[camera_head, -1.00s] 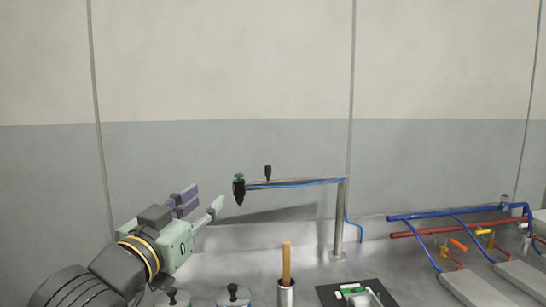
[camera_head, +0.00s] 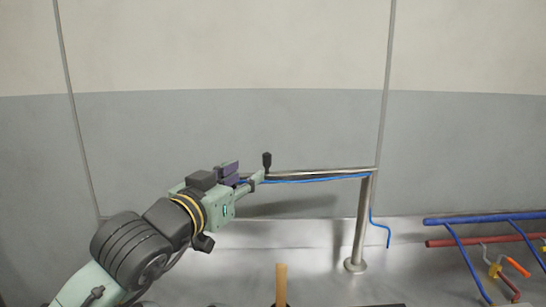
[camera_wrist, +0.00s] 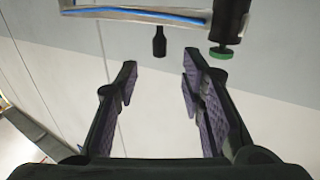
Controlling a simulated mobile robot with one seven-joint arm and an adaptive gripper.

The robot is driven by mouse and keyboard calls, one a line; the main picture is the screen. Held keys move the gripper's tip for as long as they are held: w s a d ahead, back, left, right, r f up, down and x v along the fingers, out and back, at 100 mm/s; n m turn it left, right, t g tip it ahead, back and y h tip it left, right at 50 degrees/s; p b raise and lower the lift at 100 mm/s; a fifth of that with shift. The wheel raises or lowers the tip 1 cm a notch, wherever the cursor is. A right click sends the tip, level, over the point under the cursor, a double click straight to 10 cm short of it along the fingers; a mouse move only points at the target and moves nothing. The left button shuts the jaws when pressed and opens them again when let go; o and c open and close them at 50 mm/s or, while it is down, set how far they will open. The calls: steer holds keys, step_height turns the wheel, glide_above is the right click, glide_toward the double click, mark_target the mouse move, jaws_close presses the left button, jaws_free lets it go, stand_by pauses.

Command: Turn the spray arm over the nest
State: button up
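The spray arm (camera_head: 320,172) is a thin horizontal metal tube with a blue hose along it, standing on an upright post. Its black knob handle (camera_head: 267,160) sticks up near its left end and also shows in the wrist view (camera_wrist: 159,42). The black nozzle with a green cap (camera_wrist: 224,50) is at the right in the wrist view; my gripper hides it in the head view. My gripper (camera_head: 256,180) is open and empty. In the wrist view its fingers (camera_wrist: 160,62) are apart, with the handle just beyond and between their tips. I cannot make out the nest.
A wooden handle (camera_head: 281,284) stands up at the bottom centre. Blue pipes (camera_head: 480,218) and red pipes (camera_head: 480,239) with valves are at the right. A wall (camera_head: 200,130) rises behind. The air beneath the spray arm is clear.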

mark_target(265, 162)
steer(key=x, duration=1)
steer(key=shift+w+d+p, duration=0.1)
steer(key=shift+w+p, duration=0.05)
steer(key=shift+p, duration=0.2)
steer(key=shift+c, duration=0.5)
jaws_close()
